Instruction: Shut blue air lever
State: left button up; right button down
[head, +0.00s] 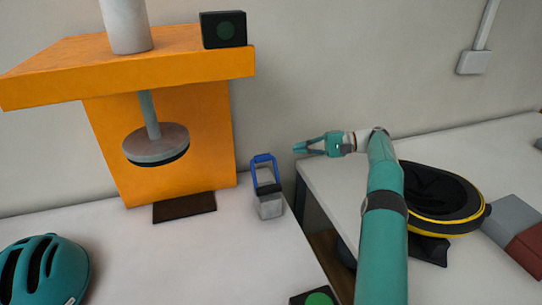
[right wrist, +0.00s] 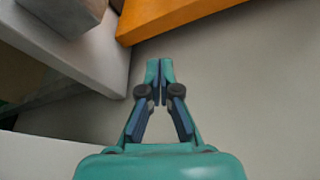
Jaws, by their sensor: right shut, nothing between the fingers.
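The blue air lever (head: 263,159) is a blue loop standing upright on a grey valve block (head: 271,207) near the right edge of the white table, right of the orange tower. My right gripper (head: 298,148) is to the right of the lever and apart from it, pointing left toward it, with nothing in its fingers. In the right wrist view its fingertips (right wrist: 160,64) are together against the plain wall. The lever cannot be made out in that view. My left gripper is out of view.
The orange tower (head: 185,65) carries a hanging grey disc (head: 155,142) above a dark plate (head: 184,207). A teal helmet (head: 75,270) lies at lower left. A gap separates the two tables. A black and yellow round object (head: 440,200) sits right of my arm.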

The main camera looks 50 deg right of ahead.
jog(key=w+a, duration=0.3)
jog(key=a, duration=0.5)
jog(key=shift+w+r, duration=0.15)
jog(key=shift+r, duration=0.05)
jog(key=shift+a, duration=0.1)
